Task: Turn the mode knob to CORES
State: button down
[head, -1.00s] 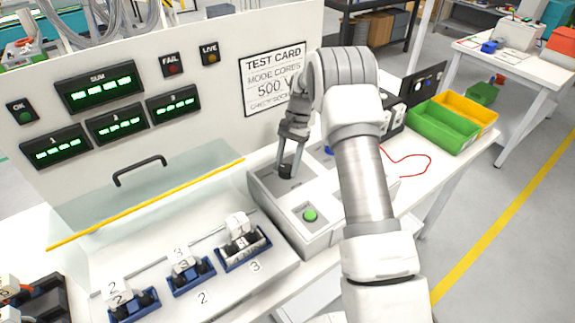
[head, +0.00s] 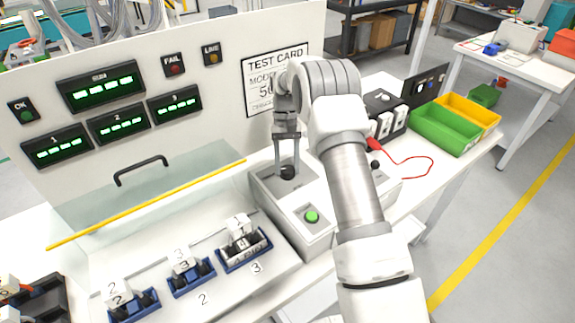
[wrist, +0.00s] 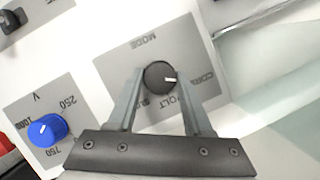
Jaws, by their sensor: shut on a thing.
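The mode knob (wrist: 160,77) is a round dark knob with a white pointer line, on a grey plate marked MODE. In the wrist view its pointer faces right, toward a label that seems to begin COR; the rest is hard to read. A VOLT label and another partly hidden label lie below the knob. My gripper (head: 287,165) reaches down onto the grey control box, its two fingers on either side of the knob and shut on it. In the head view the knob (head: 287,173) shows dark at the fingertips.
A blue voltage knob (wrist: 47,130) sits beside the mode plate. A green button (head: 312,216) is on the box front. The test card (head: 273,75) is partly covered by my arm. A clear guard with a yellow edge (head: 150,203) stands left of the box.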

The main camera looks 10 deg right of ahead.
dwell(0.4)
jog(key=shift+c, duration=1.5)
grip_release()
jog(key=a+p+v, duration=0.1)
jog(key=p+v, duration=0.7)
jog(key=v, duration=0.9)
jog(key=shift+d+r, duration=0.25)
jog(key=shift+d, duration=0.15)
jog(key=shift+p, duration=0.65)
